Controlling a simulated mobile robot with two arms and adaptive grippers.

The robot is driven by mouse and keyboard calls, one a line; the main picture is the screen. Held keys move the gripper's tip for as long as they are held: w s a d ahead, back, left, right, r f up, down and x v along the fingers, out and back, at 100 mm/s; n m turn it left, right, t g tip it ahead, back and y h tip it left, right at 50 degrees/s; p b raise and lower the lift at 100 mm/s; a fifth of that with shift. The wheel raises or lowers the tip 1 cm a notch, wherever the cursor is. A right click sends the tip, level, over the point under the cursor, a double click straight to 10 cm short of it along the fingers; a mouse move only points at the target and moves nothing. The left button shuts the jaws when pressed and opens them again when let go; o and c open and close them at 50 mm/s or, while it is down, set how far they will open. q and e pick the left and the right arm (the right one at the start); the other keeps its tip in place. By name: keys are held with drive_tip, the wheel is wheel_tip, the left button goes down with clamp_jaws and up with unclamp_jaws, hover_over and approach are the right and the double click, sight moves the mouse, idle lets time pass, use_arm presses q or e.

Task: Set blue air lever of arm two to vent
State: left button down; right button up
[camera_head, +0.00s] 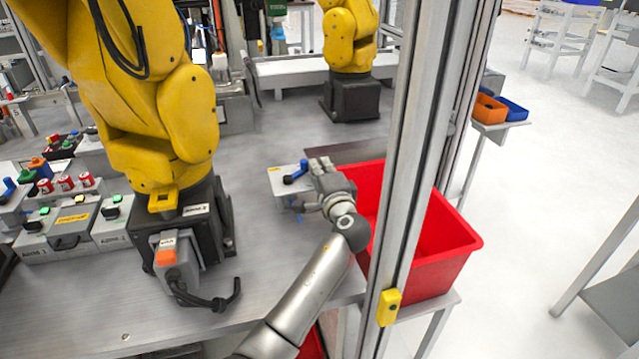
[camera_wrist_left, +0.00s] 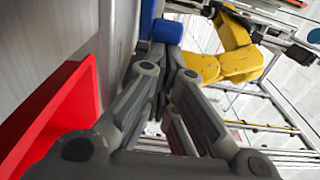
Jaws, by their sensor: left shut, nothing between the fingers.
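The blue lever (camera_head: 296,173) sits on top of a small light grey box (camera_head: 276,184) on the grey table, beside the red bin. In the left wrist view, the blue lever (camera_wrist_left: 167,31) shows just beyond my fingertips. My left gripper (camera_head: 318,170) is at the lever's right side in the head view. Its fingers (camera_wrist_left: 171,56) are shut with nothing between them. The tips are close to the lever; I cannot tell if they touch it. The gripper hides part of the box. My right gripper is not in view.
A red bin (camera_head: 448,253) stands right of the box, behind a metal post (camera_head: 420,130). A yellow robot arm (camera_head: 188,115) on a dark base stands to the left. A second yellow arm (camera_head: 349,38) stands farther back. Control boxes (camera_head: 72,224) line the left side.

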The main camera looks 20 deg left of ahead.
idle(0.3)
use_arm(q)
drive_tip(key=shift+r, duration=0.2)
wheel_tip(320, 180, up, 10)
drive_tip(key=shift+f, duration=0.2)
idle(0.4)
